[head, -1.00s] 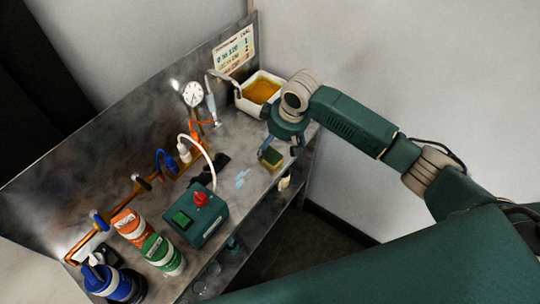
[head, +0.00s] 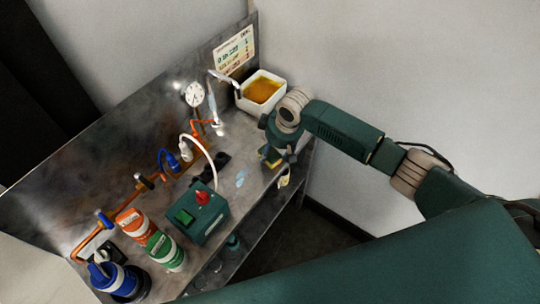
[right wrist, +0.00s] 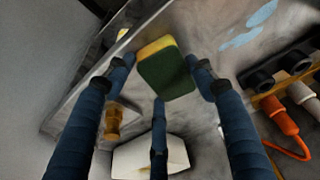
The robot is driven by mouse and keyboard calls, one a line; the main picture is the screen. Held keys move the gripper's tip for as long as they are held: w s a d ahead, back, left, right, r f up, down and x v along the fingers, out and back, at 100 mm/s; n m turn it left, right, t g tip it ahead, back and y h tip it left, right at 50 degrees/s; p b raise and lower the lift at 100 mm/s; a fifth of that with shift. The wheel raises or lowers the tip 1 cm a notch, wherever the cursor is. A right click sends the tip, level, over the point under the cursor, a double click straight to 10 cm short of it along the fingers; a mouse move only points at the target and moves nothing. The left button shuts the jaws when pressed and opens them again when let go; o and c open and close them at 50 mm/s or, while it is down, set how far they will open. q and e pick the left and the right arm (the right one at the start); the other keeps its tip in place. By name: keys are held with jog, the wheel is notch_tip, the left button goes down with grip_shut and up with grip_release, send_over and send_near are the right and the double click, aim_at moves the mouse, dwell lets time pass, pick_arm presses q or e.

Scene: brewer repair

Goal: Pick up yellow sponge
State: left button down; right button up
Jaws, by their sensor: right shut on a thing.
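The yellow sponge (head: 267,155) has a dark green scouring side and sits near the right front edge of the metal bench. My right gripper (head: 279,157) is down over it and partly covers it in the head view. In the right wrist view the sponge (right wrist: 166,70) lies between the blue fingers of my right gripper (right wrist: 163,78), which is shut on it. Whether the sponge is clear of the bench cannot be told. My left gripper is not in view.
A white tub of amber liquid (head: 262,91) stands behind the gripper. A green control box with a red knob (head: 203,214) and several bottles, including a green one (head: 166,251), stand left. Copper piping and a gauge (head: 194,94) line the back. A wall is at right.

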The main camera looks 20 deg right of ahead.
aim_at(273, 152)
jog(key=shift+r, duration=0.2)
notch_tip(273, 152, up, 18)
jog(key=b, duration=0.4)
jog(key=shift+r, duration=0.85)
jog(key=shift+c, duration=0.6)
jog(key=shift+c, duration=1.3)
